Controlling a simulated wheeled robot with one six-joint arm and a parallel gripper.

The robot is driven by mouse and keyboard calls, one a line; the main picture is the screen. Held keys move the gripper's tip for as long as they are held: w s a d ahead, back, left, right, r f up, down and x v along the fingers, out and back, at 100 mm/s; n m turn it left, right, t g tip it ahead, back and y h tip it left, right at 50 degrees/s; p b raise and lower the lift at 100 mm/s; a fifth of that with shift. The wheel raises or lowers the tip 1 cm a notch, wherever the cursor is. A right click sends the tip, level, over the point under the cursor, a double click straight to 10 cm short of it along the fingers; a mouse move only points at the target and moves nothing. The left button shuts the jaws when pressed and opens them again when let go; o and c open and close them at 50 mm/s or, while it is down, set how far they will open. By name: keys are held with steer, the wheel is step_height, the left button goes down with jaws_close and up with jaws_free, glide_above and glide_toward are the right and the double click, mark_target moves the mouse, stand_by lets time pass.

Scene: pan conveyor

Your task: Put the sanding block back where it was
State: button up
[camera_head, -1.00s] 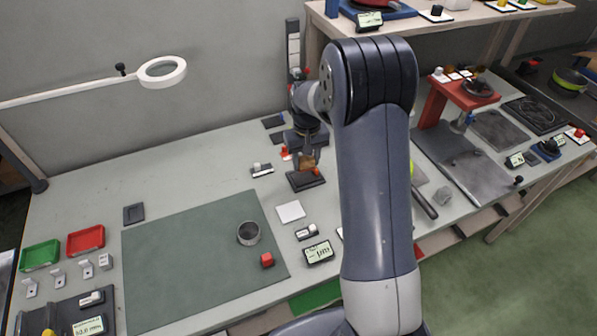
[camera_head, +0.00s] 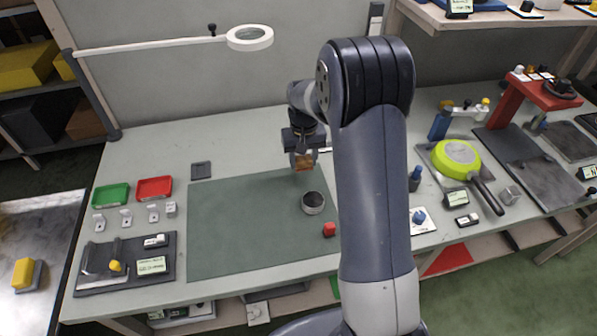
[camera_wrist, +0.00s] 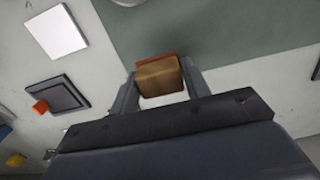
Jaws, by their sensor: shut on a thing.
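The sanding block (camera_head: 304,162), brown with a reddish-orange face, is held in my gripper (camera_head: 304,165). In the wrist view the block (camera_wrist: 160,77) sits between the two grey fingers (camera_wrist: 161,85), which are shut on it. In the head view it appears above or near the back edge of the green mat (camera_head: 250,220); its height is hard to tell. A dark square pad (camera_wrist: 62,92) lies to the left in the wrist view, with a small orange-red piece (camera_wrist: 40,107) at its edge. My arm hides part of the bench in the head view.
A small dark pad (camera_head: 201,171) and green (camera_head: 111,196) and red (camera_head: 154,189) trays are left. A magnifier lamp (camera_head: 250,38) overhangs the back. A white square (camera_wrist: 57,32) lies flat.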

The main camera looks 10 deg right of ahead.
mark_target(303, 178)
steer(key=shift+f, duration=2.3)
steer(key=shift+f, duration=0.2)
steer(key=o, duration=1)
steer(key=shift+o, duration=0.2)
steer(key=shift+r, duration=0.2)
step_height(303, 178, up, 12)
steer(key=shift+r, duration=0.1)
